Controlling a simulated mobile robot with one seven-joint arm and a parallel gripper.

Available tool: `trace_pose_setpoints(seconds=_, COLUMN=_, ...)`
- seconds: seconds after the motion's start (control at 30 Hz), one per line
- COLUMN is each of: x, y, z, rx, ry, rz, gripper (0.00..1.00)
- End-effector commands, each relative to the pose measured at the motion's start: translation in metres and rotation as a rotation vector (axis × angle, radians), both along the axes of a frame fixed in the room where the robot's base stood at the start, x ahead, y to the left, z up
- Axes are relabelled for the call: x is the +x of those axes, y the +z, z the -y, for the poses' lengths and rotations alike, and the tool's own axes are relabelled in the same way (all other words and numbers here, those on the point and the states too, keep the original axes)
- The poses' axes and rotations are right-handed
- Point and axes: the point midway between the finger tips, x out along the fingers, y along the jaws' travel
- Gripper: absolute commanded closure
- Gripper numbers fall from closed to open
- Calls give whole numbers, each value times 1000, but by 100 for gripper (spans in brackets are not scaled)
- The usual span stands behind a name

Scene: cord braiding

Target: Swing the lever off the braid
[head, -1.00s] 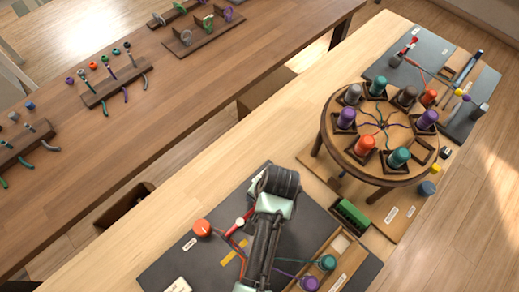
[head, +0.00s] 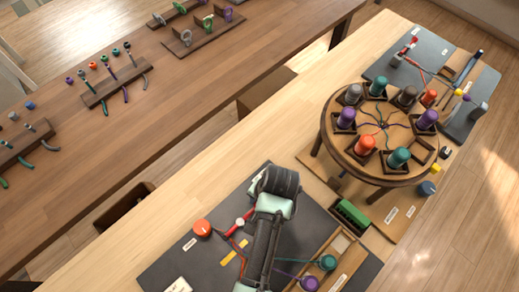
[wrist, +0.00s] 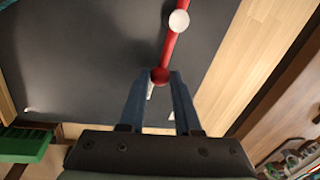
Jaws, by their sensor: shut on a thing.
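The lever (wrist: 171,45) is a red bar with a white ball (wrist: 179,21) on it and a red knob (wrist: 159,75) at its near end. In the wrist view my gripper (wrist: 160,82) has its two blue fingers closed around the red knob. In the head view the white ball (head: 239,222) and a short red stretch of lever show on the dark mat; my arm hides the gripper and the knob. Orange and purple cords run under my arm there. I cannot make out a braid, or whether the lever touches it.
An orange-red spool (head: 201,228) stands left of the lever. Teal (head: 327,262) and purple (head: 310,284) spools stand right of my arm. A round braiding stand (head: 333,148) with several spools and a green block (head: 352,213) are to the right.

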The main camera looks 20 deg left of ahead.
Motion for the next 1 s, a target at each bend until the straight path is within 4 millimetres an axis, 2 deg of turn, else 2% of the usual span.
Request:
trace_pose_setpoints(seconds=0.73, x=0, y=1, z=0, rx=0, ry=-4, rz=0, gripper=100)
trace_pose_setpoints(seconds=1.0, x=-3, y=3, z=5, rx=0, ry=-83, rz=-2, gripper=100)
